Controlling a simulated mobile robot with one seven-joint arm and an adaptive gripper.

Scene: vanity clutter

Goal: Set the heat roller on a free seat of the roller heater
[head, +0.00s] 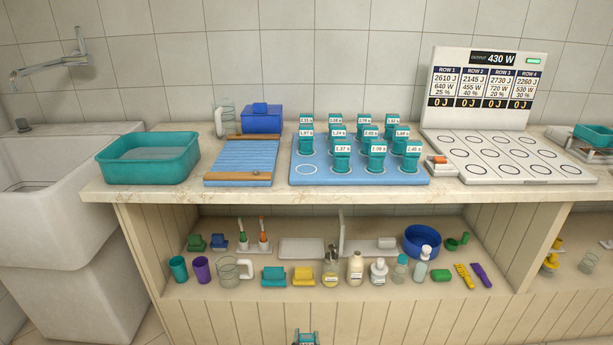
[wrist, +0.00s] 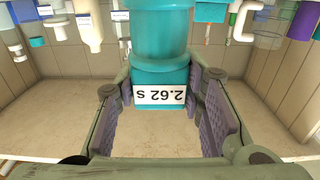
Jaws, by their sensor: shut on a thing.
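The heat roller (wrist: 160,45) is teal with a white label reading 2.62 s, upside down in the wrist view. My gripper (wrist: 164,85) is shut on it, one padded finger on each side. A small teal and grey shape at the bottom edge of the head view seems to be the roller in my gripper (head: 306,338), in front of the cabinet and below counter height. The roller heater (head: 438,143) is a white board with rows of ringed seats, at the right of the counter. All its visible seats look empty. A panel reading 430 W stands behind it.
A blue tray (head: 334,179) holds several teal labelled rollers and one bare ring at front left. An orange-and-white block (head: 437,161) lies at the heater's left edge. A slatted blue board (head: 240,160) and teal basin (head: 148,158) stand left. Bottles and cups crowd the shelf below.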

